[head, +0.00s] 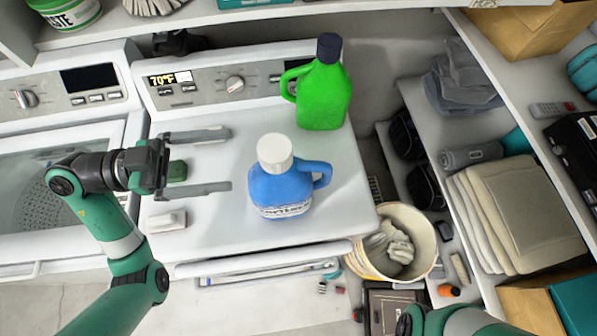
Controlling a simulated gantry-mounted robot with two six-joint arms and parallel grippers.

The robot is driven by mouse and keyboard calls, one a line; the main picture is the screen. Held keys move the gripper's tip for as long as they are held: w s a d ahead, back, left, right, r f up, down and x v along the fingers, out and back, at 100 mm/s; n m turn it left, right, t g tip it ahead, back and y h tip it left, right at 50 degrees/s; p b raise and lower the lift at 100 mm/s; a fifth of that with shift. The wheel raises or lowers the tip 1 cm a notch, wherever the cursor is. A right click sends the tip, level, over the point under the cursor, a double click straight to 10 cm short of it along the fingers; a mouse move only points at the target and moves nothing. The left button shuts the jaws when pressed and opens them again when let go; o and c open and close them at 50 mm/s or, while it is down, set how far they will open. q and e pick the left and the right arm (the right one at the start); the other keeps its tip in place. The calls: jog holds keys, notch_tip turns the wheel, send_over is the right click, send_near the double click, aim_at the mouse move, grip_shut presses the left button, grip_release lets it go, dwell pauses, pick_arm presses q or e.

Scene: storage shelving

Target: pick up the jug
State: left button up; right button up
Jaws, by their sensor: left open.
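A blue jug (279,187) with a white cap and a handle on its right stands upright on the white machine top (225,225). A green jug (322,100) with a dark cap and a handle on its left stands upright behind it, near the control panel. My left gripper (229,160) is open, its two fingers apart and pointing right at the blue jug. The fingertips end a little left of the blue jug, and nothing is between them. Only a part of my right arm shows at the bottom edge; its gripper is out of view.
A bucket with cloths (430,262) stands at the front right. Shelves with folded cushions (525,215) are on the right.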

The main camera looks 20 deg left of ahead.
aim_at(258, 152)
pick_arm(q)
jog(key=shift+w+a+f+x, duration=0.1)
jog(key=shift+w+f+x, duration=0.1)
jog(key=shift+x, duration=1.5)
jog(key=shift+w+a+f+x, duration=0.1)
jog(key=shift+f+x, duration=0.05)
jog(key=shift+x, duration=1.55)
jog(key=shift+w+a+f+x, duration=0.1)
jog(key=shift+w+f+x, duration=0.1)
jog(key=shift+x, duration=1.45)
grip_shut()
jog(key=shift+s+r+p, duration=0.1)
jog(key=shift+r+p, duration=0.1)
jog(key=shift+p, duration=0.1)
